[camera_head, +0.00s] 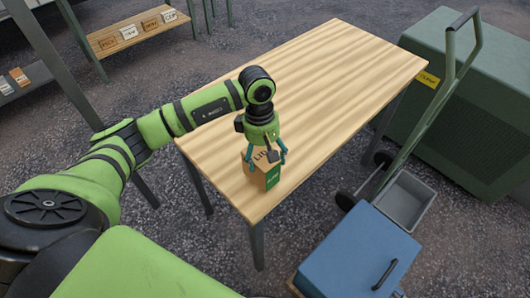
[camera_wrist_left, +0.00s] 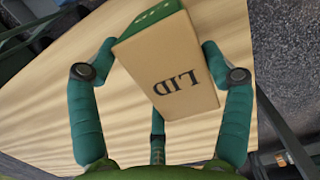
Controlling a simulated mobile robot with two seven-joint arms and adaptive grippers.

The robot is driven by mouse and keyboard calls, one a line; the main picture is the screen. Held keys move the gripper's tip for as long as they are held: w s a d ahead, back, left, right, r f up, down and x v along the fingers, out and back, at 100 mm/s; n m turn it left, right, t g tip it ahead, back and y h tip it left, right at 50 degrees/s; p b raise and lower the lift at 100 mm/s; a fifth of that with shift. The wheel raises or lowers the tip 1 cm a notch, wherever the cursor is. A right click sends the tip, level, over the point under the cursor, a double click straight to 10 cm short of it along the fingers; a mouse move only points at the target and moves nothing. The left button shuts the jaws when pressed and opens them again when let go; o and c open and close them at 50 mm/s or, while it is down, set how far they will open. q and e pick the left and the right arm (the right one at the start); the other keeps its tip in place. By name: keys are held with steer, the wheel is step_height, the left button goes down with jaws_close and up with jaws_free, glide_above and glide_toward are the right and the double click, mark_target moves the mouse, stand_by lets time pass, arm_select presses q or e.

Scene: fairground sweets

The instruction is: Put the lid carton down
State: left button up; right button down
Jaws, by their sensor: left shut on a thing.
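The lid carton (camera_head: 262,170) is a brown cardboard box with a green face and the letters LID on its top. In the head view it is at the near end of the wooden table (camera_head: 325,70), upright; I cannot tell whether its base touches the tabletop. My left gripper (camera_head: 266,154) is above it, pointing down, with its fingers around the carton's sides. In the left wrist view the carton (camera_wrist_left: 170,75) sits between the teal fingers, which are shut on it. Its lower part is hidden there. My right gripper is not in view.
The rest of the tabletop is clear. A green hand truck (camera_head: 425,110) with a grey tray stands right of the table, near a big green box (camera_head: 470,90) and a blue case (camera_head: 360,255). A shelf (camera_head: 135,30) with small labelled cartons is at the upper left.

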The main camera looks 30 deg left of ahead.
arm_select(q)
steer(key=shift+f, duration=0.65)
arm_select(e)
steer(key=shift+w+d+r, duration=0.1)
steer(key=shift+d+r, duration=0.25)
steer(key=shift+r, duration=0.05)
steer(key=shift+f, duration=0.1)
arm_select(q)
steer(key=shift+f, duration=0.2)
steer(key=o, duration=1.3)
steer(key=shift+c, duration=0.2)
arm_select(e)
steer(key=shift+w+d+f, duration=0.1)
arm_select(q)
steer(key=shift+r, duration=0.1)
